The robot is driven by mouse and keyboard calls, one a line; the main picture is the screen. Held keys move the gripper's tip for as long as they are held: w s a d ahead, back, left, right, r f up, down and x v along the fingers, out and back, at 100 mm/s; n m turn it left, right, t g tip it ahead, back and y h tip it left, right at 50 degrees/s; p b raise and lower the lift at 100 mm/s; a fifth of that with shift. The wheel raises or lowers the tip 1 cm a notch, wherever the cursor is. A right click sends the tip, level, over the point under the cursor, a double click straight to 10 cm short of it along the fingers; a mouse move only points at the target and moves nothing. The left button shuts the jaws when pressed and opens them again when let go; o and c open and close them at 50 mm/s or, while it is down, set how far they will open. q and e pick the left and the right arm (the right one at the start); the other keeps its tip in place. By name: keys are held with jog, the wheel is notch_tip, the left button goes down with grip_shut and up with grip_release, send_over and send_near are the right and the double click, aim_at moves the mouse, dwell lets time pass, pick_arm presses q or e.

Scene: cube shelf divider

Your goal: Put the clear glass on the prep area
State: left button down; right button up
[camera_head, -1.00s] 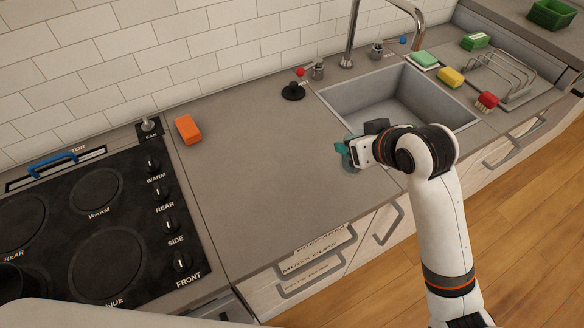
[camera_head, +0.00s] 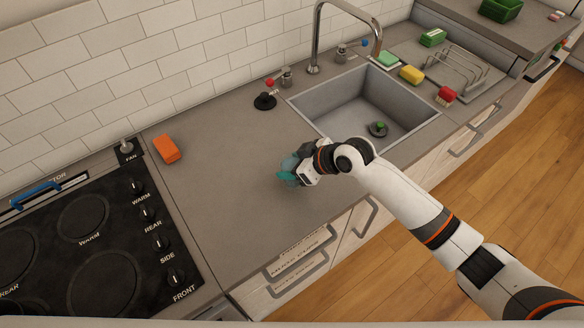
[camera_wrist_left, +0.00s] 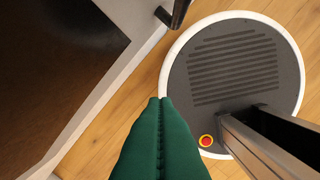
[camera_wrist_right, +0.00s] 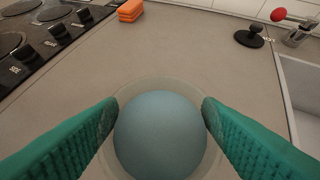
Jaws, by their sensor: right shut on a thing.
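My right gripper (camera_head: 287,174) is shut on the clear glass (camera_head: 290,162), over the bare counter (camera_head: 230,150) between the stove and the sink. In the right wrist view the glass (camera_wrist_right: 160,135) shows as a pale blue round shape with a see-through rim, between the two green fingers. Whether its base touches the counter I cannot tell. The head view shows the glass mostly hidden by the gripper. My left gripper (camera_wrist_left: 160,115) shows only in its own wrist view, its green fingers together and empty, above the floor.
An orange block (camera_head: 166,149) lies by the stove (camera_head: 85,235). A black stopper-like item (camera_head: 265,101) stands behind the gripper. The sink (camera_head: 345,105) is to the right, with sponges and a rack (camera_head: 455,70) beyond. The counter around the glass is clear.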

notch_tip(320, 180, down, 2)
jog(key=shift+f, duration=0.25)
jog(key=shift+f, duration=0.1)
jog(key=shift+f, duration=0.15)
jog(key=o, duration=1.2)
